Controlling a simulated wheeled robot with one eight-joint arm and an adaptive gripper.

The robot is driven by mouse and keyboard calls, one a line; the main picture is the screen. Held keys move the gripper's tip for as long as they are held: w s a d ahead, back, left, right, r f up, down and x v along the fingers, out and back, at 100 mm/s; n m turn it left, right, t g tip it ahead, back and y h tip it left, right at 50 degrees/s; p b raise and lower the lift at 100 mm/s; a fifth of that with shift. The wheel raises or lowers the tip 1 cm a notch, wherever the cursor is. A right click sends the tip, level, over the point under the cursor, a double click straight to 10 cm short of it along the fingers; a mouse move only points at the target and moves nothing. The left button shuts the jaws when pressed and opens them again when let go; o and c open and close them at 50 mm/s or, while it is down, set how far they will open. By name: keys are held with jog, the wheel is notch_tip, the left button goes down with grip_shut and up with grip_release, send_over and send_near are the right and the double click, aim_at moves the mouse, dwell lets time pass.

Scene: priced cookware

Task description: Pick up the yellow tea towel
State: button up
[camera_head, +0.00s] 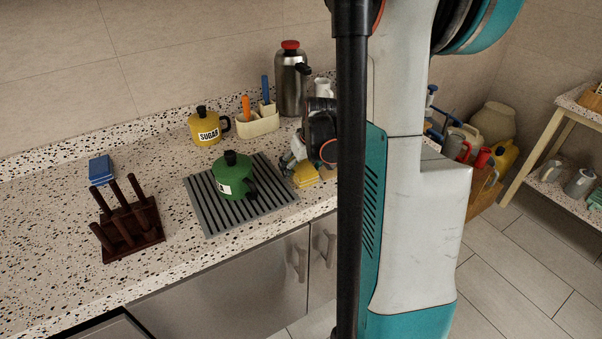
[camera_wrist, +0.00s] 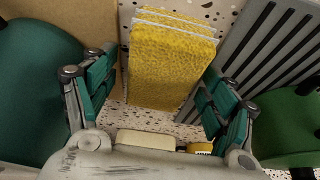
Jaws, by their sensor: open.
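The yellow tea towel (camera_wrist: 172,62) is a folded, layered block with pale edges, lying on the speckled counter. In the head view the towel (camera_head: 305,175) is a small yellow patch beside the striped mat's right side, partly hidden by my gripper (camera_head: 293,159). In the wrist view my gripper (camera_wrist: 158,78) is open, with one teal-padded finger on each side of the towel. Gaps show beside it, wider on the left near the fingertip. I cannot tell whether either finger touches it. Nothing is held.
A green pot (camera_head: 234,176) stands on the grey striped mat (camera_head: 208,211) close to my gripper. A tan board (camera_wrist: 62,22) lies by the towel. A cream caddy (camera_head: 259,124), a yellow sugar pot (camera_head: 206,128) and a steel flask (camera_head: 290,85) stand behind.

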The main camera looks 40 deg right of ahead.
jog(key=shift+f, duration=0.2)
dwell(0.5)
jog(key=shift+s, duration=0.15)
jog(key=c, duration=1.3)
jog(key=shift+a, duration=0.1)
jog(key=shift+c, duration=0.3)
